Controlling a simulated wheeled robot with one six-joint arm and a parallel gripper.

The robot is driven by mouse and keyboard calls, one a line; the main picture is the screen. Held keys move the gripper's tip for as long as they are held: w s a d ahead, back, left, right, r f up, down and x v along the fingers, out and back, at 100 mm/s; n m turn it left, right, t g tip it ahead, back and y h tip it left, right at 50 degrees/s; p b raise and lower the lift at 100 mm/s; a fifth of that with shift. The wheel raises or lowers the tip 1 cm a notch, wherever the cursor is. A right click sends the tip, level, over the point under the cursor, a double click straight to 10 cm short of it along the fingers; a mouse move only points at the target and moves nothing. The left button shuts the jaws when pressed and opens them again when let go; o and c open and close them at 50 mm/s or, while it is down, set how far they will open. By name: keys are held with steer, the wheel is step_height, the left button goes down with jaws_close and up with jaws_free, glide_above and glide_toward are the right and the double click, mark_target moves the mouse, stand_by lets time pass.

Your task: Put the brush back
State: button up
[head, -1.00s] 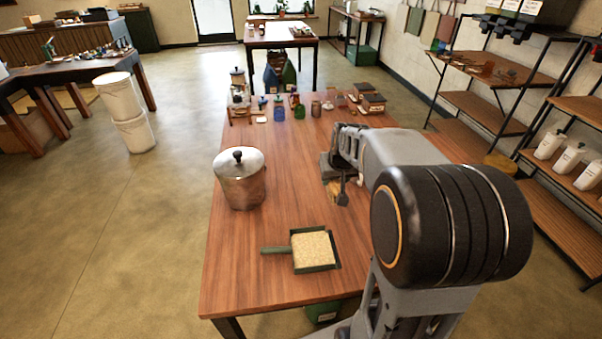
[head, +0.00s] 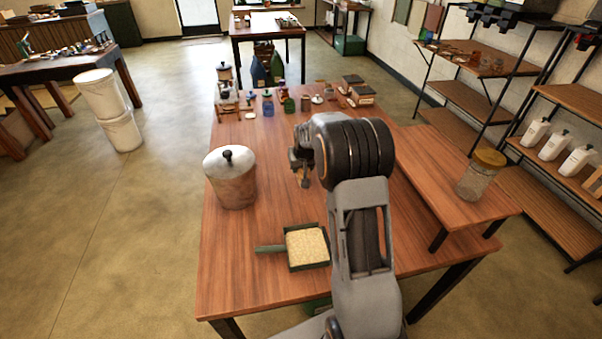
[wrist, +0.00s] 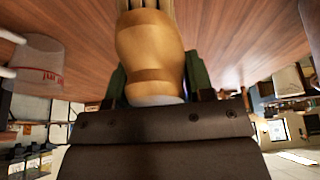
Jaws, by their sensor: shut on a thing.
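The brush shows large in the wrist view as a rounded wooden handle (wrist: 150,48) with a banded neck and a bit of bristle at the top edge. My gripper (wrist: 155,85) is shut on it, one dark green finger on each side. In the head view my gripper (head: 299,160) is above the middle of the wooden table, right of the lidded metal pot, and a small tan part of the brush (head: 303,180) shows below it. Most of the brush is hidden there by my arm.
A green dustpan (head: 277,248) full of pale grains lies on the table (head: 262,300) near the front. The lidded metal pot (head: 231,182) stands at the left. Bottles and boxes line the back. A glass jar (head: 478,178) stands on a raised side board. Bare tabletop lies behind the pot.

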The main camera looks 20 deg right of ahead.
steer(key=shift+w+f, duration=0.25)
steer(key=shift+f, duration=0.05)
steer(key=shift+w+f, duration=0.1)
steer(key=shift+f, duration=1.5)
steer(key=shift+f, duration=0.1)
steer(key=shift+f, duration=0.15)
steer(key=o, duration=1.1)
